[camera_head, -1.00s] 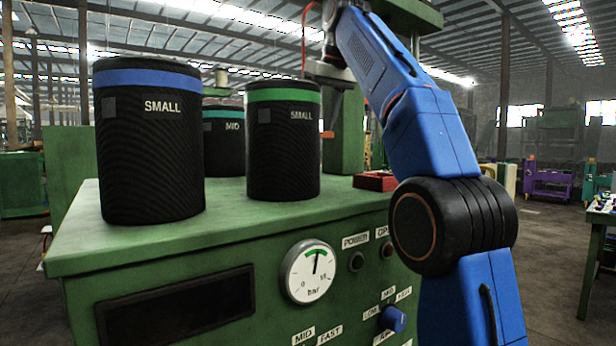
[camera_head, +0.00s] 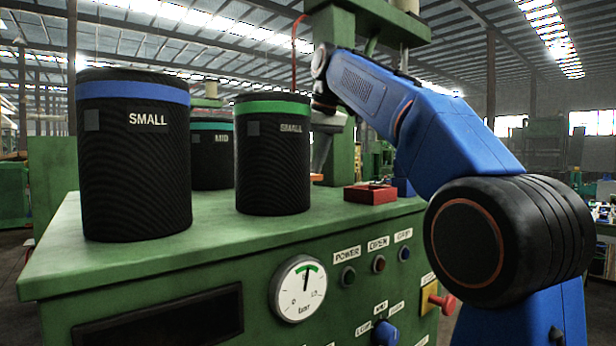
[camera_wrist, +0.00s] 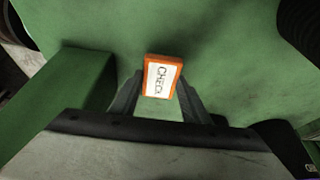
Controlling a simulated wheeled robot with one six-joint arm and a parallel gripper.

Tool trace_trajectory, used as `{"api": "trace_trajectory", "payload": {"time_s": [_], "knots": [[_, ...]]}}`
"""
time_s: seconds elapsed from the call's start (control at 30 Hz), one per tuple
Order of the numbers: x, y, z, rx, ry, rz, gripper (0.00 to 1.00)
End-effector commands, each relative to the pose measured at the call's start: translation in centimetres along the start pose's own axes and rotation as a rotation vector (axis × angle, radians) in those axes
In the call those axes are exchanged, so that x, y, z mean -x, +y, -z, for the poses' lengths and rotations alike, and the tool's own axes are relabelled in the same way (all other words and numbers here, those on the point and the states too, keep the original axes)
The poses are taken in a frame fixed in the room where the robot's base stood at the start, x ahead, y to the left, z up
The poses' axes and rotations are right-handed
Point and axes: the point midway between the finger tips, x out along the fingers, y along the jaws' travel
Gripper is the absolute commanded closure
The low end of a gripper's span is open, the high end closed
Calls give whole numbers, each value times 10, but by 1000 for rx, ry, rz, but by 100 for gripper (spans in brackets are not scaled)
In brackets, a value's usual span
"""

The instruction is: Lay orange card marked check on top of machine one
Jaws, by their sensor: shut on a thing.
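The orange card (camera_wrist: 163,76) has a white face marked CHECK and sits between the two dark fingers of my gripper (camera_wrist: 160,98) in the wrist view. My gripper is shut on it. In the head view a small orange edge of the card (camera_head: 316,177) shows just above or at the green top, right of the green-banded sleeve; I cannot tell if it touches. The green machine (camera_head: 215,239) has a gauge, labelled buttons and a flat top; no number on it is readable, so I cannot confirm it is machine one.
On the machine top stand black sleeves: a blue-banded SMALL (camera_head: 135,165), a green-banded SMALL (camera_head: 272,165) and a teal-banded MID (camera_head: 211,160) behind. A red box (camera_head: 370,194) lies right of the card. A green post (camera_wrist: 70,90) stands close left of my gripper in the wrist view.

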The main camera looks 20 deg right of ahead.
Motion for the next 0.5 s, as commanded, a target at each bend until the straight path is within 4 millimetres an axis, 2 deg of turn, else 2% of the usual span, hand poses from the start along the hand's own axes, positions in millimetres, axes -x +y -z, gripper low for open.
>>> {"api": "trace_trajectory", "payload": {"time_s": [0.2,0.5], "knots": [[-20,0,-9,0,-1,0,83],[-22,0,-9,0,0,0,83]]}}
